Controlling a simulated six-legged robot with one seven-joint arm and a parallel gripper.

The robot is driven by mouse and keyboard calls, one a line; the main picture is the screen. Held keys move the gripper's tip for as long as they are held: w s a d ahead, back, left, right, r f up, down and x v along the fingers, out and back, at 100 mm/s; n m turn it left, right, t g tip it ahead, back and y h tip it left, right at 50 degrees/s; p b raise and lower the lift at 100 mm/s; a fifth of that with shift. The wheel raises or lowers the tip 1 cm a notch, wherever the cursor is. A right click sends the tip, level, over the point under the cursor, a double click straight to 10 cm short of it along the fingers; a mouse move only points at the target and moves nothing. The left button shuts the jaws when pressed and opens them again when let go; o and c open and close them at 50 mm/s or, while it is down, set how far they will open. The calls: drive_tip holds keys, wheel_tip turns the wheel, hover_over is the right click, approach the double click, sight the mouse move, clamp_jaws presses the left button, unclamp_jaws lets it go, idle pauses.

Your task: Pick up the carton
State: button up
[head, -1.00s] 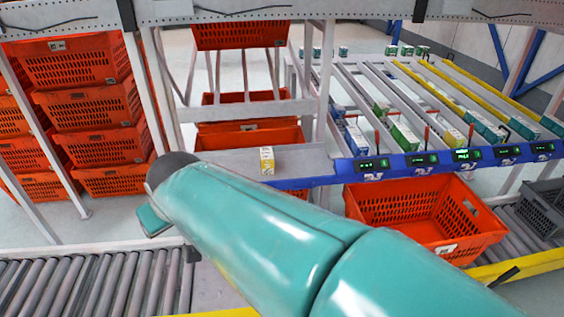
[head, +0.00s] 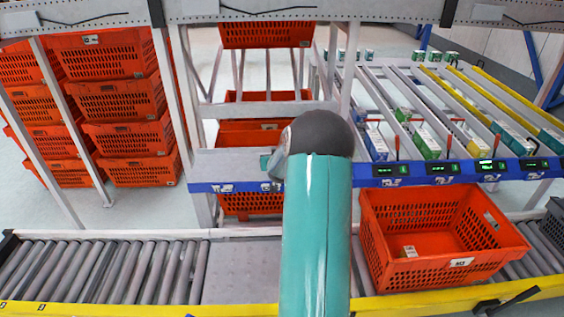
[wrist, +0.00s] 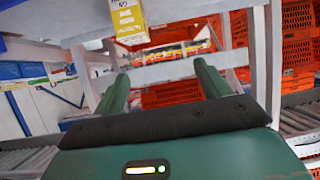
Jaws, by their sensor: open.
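A yellow and white carton (wrist: 127,20) is at the top of the wrist view, partly cut off by the frame edge. It lies beyond my gripper's fingertips, above the left finger, and is apart from them. My gripper (wrist: 160,70) is open, with its two green fingers spread and nothing between them. In the head view my teal arm covers the gripper and part of the grey shelf (head: 232,165); no carton shows on the visible shelf.
A roller conveyor (head: 110,270) runs across the front, with a yellow edge rail. Stacked orange totes (head: 125,128) stand at left. A blue rail with displays (head: 440,170) fronts sloping lanes holding boxes. White uprights and an overhead beam (head: 350,9) frame the shelf.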

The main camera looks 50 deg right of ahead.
drive_tip(key=shift+m+h, duration=0.4)
drive_tip(key=shift+w+d+f, duration=1)
drive_tip(key=shift+d+f, duration=0.3)
drive_tip(key=shift+d, duration=0.95)
drive_tip(key=shift+w+d+f, duration=1)
drive_tip(key=shift+d+f, duration=0.3)
drive_tip(key=shift+d, duration=0.9)
drive_tip(key=shift+w+d+f, duration=1)
drive_tip(key=shift+d+f, duration=0.3)
drive_tip(key=shift+d, duration=0.95)
drive_tip(key=c, duration=1.1)
drive_tip(key=shift+r, duration=0.1)
drive_tip(key=shift+c, duration=0.9)
drive_tip(key=shift+r, duration=0.1)
